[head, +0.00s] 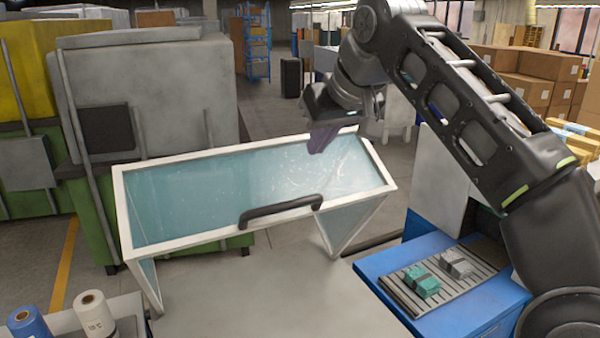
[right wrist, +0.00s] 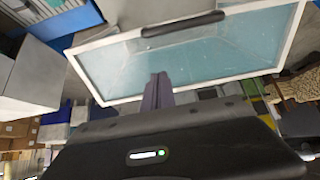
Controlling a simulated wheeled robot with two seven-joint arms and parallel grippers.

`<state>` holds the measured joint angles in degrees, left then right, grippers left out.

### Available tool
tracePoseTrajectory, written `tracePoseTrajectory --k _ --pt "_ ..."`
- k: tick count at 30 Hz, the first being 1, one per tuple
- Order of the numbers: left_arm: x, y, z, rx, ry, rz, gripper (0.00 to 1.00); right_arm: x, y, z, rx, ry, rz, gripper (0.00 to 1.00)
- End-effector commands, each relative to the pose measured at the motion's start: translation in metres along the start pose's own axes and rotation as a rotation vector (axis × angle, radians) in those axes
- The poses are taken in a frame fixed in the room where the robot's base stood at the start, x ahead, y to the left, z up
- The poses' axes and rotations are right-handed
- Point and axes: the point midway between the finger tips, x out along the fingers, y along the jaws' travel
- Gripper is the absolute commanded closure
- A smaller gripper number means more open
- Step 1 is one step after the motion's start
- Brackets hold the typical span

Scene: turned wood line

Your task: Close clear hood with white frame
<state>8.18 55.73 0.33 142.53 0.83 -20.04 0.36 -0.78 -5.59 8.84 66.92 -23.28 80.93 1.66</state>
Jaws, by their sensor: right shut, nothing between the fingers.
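The clear hood (head: 250,185) with its white frame stands raised over the grey table in the head view. Its top panel is bluish and see-through, and a black handle (head: 281,210) sits on its near edge. The hood fills the upper part of the right wrist view (right wrist: 190,50), with the handle (right wrist: 183,23) at the top. My right gripper (head: 322,140) is over the hood's far right edge, with its fingers shut and empty. Its fingers (right wrist: 157,92) show in front of the panel in the right wrist view; I cannot tell whether they touch it. My left gripper is out of view.
A blue bench (head: 385,264) at right carries a slatted rack with a teal bundle (head: 422,281) and a grey bundle (head: 457,264). White and blue rolls (head: 95,314) stand at lower left. The grey tabletop (head: 270,300) before the hood is clear.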

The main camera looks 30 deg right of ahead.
Motion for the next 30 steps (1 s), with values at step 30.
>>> tracePoseTrajectory --k 30 --pt "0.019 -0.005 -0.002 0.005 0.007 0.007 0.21 0.103 0.0 0.003 0.0 -0.002 -0.001 1.0"
